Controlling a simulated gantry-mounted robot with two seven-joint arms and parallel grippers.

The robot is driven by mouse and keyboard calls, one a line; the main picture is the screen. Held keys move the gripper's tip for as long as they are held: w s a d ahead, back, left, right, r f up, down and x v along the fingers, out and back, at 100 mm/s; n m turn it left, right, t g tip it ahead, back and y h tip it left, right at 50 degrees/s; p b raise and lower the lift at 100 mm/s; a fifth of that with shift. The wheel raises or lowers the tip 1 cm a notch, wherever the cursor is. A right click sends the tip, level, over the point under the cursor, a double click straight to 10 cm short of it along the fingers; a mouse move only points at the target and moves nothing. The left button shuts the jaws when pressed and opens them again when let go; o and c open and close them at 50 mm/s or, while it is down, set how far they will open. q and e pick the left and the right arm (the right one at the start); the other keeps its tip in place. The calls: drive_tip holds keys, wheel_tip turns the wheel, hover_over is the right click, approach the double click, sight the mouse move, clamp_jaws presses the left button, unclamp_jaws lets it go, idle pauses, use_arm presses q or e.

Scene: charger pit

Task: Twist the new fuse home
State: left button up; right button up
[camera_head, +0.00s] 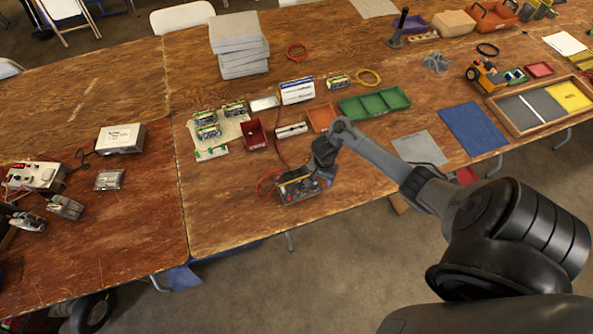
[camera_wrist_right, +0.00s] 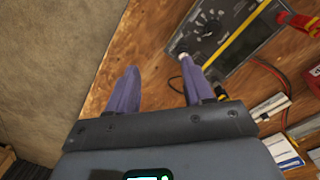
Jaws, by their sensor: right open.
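A grey instrument box (camera_head: 297,190) with a yellow band lies near the front edge of the middle table. It also shows in the wrist view (camera_wrist_right: 228,32), with a black dial and printed markings. My right gripper (camera_wrist_right: 158,68) is open, its two purplish fingers apart. Its right fingertip is close to a small white-tipped piece (camera_wrist_right: 184,57) at the edge of the box; I cannot tell whether they touch or whether this is the fuse. Nothing shows between the fingers. In the head view my right gripper (camera_head: 322,172) partly covers the box. My left gripper is not seen.
Red leads (camera_head: 266,184) run beside the box. A red bin (camera_head: 254,134), a white-and-blue carton (camera_head: 297,91) and a green divided tray (camera_head: 374,104) stand behind it. A grey mat (camera_head: 420,148) lies to the right. Bare wood is free left of the box.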

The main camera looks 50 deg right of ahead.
sight(315, 184)
use_arm(q)
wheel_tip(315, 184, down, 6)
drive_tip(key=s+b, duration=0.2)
drive_tip(key=b, duration=0.3)
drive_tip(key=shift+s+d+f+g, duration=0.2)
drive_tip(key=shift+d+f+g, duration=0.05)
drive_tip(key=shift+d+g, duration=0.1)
use_arm(e)
drive_tip(key=shift+t, duration=0.4)
drive_tip(key=w+f, duration=0.1)
drive_tip(key=f, duration=0.1)
drive_tip(key=w+d+f, duration=0.1)
drive_tip(key=f, duration=0.2)
drive_tip(key=w+f, duration=0.1)
drive_tip(key=f, duration=0.2)
drive_tip(key=shift+w+d, duration=0.15)
drive_tip(key=c, duration=0.9)
